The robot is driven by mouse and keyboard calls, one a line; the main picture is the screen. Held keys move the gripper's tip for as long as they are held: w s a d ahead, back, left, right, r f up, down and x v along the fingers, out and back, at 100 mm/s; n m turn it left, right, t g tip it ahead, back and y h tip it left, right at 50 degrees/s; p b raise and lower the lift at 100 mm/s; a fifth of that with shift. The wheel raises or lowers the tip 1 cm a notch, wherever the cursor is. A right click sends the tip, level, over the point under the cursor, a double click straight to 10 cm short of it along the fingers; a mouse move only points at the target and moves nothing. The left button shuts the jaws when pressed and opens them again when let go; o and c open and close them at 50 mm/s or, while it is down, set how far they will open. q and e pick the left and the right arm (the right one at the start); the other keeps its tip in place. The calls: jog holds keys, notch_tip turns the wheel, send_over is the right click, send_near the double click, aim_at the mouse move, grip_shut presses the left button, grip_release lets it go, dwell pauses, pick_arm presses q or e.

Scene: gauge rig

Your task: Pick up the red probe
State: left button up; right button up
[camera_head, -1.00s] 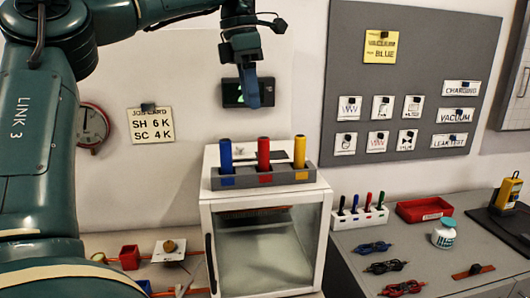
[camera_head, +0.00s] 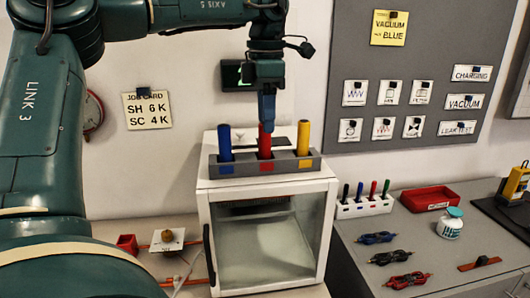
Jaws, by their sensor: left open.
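The red probe (camera_head: 265,146) stands upright in the middle slot of a grey rack (camera_head: 285,164) on top of a white cabinet. A blue probe (camera_head: 224,144) stands to its left and a yellow probe (camera_head: 303,138) to its right. My left gripper (camera_head: 268,122) points down right at the top of the red probe, jaws open. Its blue finger covers part of the probe's upper end in the picture. I cannot tell whether the finger touches the probe. My right gripper is not in view.
The white cabinet (camera_head: 202,190) has a glass front. A job card (camera_head: 147,110) hangs on the wall.

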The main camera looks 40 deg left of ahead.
aim_at(265, 145)
pick_arm(q)
notch_tip(265, 145, down, 4)
jog(key=shift+s+f, duration=0.1)
jog(key=shift+s, duration=0.05)
jog(key=shift+c, duration=0.6)
grip_shut()
